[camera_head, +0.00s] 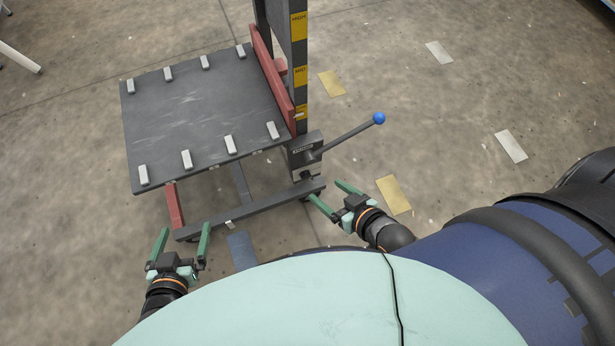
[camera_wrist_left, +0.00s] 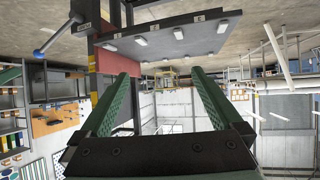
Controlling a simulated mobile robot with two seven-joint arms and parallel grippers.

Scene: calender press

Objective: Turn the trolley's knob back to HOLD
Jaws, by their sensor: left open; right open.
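The trolley has a dark grey platform (camera_head: 200,105) with light blocks along two edges, and a dark mast (camera_head: 299,55) with yellow labels. A lever ends in a blue ball knob (camera_head: 379,118) and points up and right from a dark box (camera_head: 304,150) with a small unreadable plate. The knob also shows in the left wrist view (camera_wrist_left: 37,53). My left gripper (camera_head: 184,232) is open and empty, in front of the platform's near left edge. My right gripper (camera_head: 328,192) is open and empty, below the lever and apart from it. Any HOLD marking is too small to read.
The trolley's dark base bar (camera_head: 250,210) and red leg (camera_head: 173,205) stand close to my grippers. Yellow and white floor patches (camera_head: 394,195) lie flat to the right. The floor around the knob is clear. Shelving and racks (camera_wrist_left: 40,120) show in the left wrist view.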

